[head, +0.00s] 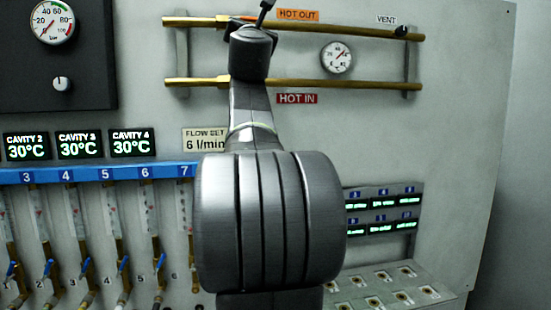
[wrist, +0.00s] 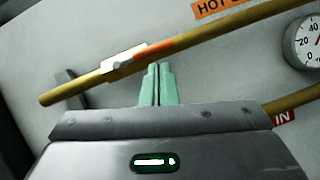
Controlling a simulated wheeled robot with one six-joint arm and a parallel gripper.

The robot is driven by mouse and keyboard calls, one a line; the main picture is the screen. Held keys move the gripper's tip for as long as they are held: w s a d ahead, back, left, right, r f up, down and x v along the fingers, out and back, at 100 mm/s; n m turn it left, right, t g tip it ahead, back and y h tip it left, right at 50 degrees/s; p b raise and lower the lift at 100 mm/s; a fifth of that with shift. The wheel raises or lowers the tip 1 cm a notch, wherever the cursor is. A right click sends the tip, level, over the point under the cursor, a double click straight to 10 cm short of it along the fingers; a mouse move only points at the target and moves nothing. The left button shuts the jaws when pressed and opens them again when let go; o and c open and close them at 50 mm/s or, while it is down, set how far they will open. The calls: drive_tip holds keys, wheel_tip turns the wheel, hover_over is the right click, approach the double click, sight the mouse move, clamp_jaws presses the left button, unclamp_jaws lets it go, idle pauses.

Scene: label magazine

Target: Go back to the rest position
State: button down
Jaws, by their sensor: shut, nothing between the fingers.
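My gripper (wrist: 158,72) shows in the wrist view with its two pale green fingers together and nothing between them. The fingertips are close to the upper brass pipe (wrist: 225,37) in the picture; I cannot tell whether they touch it. In the head view my arm rises up the middle, and part of the gripper end shows at the top edge, in front of the upper pipe near the orange HOT OUT label (head: 298,15).
A grey panel carries the upper pipe, a lower brass pipe (head: 300,84), a round gauge (head: 336,57) and a black VENT knob (head: 402,31). A blue rail (head: 90,174) with several flow tubes is at left. Small green displays (head: 383,202) are at right, partly hidden by my arm.

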drive_tip(key=w+a+f+m+g+h+p, duration=0.1)
drive_tip(key=a+m+g+h+p, duration=0.2)
drive_tip(key=m, duration=1.4)
drive_tip(key=shift+a+f+m+g+h+p, duration=0.4)
drive_tip(key=shift+a+g+h, duration=1.05)
drive_tip(key=shift+a, duration=1.1)
